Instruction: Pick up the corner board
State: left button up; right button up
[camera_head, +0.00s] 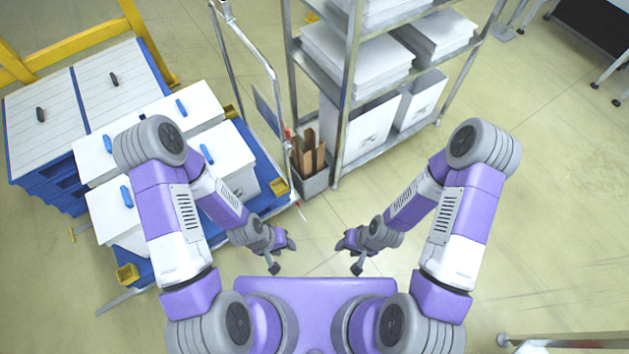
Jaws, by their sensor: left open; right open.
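Several brown corner boards (308,150) stand upright in a grey bin (315,184) at the foot of the metal shelf rack. Their lower parts are hidden inside the bin. My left gripper (283,256) is open and empty, in front of my body, below and a little left of the bin in the picture. My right gripper (347,255) is open and empty, below and a little right of the bin. Both are apart from the boards.
A metal rack (347,90) with white stacks and boxes stands behind the bin. A blue cart (270,170) with white boxes (228,160) and a tall metal handle is at left. Blue-white crates (40,115) stand farther left. Open floor (540,180) lies at right.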

aim_at(305, 159)
jog(key=z, duration=0.85)
jog(key=i, duration=0.85)
jog(key=u, duration=2.45)
